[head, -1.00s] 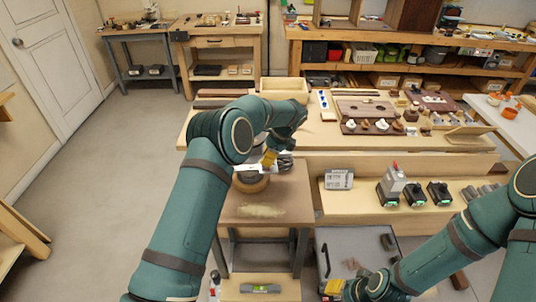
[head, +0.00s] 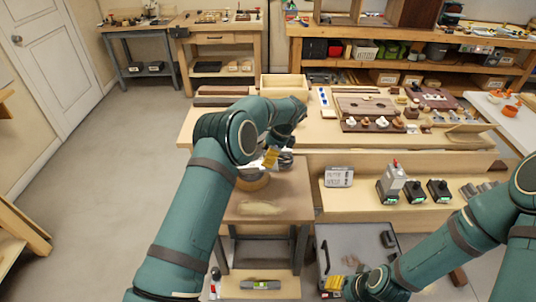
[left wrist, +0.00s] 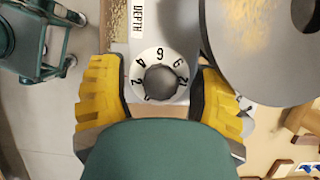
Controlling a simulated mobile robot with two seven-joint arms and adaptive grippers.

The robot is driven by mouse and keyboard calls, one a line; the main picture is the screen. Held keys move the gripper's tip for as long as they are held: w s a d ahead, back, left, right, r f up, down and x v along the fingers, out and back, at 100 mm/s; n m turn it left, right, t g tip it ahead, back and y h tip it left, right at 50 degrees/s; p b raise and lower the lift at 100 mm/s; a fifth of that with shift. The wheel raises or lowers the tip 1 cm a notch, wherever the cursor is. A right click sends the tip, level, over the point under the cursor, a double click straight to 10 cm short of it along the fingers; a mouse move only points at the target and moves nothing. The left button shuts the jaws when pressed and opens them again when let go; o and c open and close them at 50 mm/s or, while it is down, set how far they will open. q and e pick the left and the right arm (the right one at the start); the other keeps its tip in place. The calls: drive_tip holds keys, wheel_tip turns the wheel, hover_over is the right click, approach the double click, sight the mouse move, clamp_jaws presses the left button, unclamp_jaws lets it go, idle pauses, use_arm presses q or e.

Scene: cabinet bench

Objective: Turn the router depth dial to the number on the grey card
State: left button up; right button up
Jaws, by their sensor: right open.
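The depth dial (left wrist: 139,74) shows in the left wrist view as a white ring with black numerals around a dark grey knob. In the head view my left gripper (head: 270,157) is over the small bench, and my arm hides the dial. A grey card (head: 339,177) stands on the shelf; its dark writing is too small to read. My right gripper (head: 334,284) is low at the front.
Black devices (head: 414,192) stand on the shelf to the right. A grey tray (head: 345,240) lies below it, near my right arm.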

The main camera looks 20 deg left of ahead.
use_arm(q)
drive_tip(key=shift+d+r, duration=0.1)
drive_tip(key=shift+r, duration=0.05)
drive_tip(key=v, duration=1.2)
drive_tip(key=s+a+r+m+t+h+b, duration=0.1)
drive_tip(key=s+m+t+b, duration=0.5)
drive_tip(key=m, duration=0.7)
drive_tip(key=shift+g, duration=0.6)
drive_tip(key=b+x, duration=0.1)
drive_tip(key=x, duration=0.3)
drive_tip(key=b+x, duration=0.1)
drive_tip(key=x, duration=0.4)
drive_tip(key=b+x, duration=0.1)
drive_tip(key=x, duration=0.3)
drive_tip(key=shift+w+f, duration=0.15)
drive_tip(key=shift+w, duration=0.3)
use_arm(e)
wheel_tip(320, 180, down, 9)
drive_tip(key=s, duration=0.2)
drive_tip(key=shift+a+g, duration=0.15)
drive_tip(key=shift+g, duration=0.15)
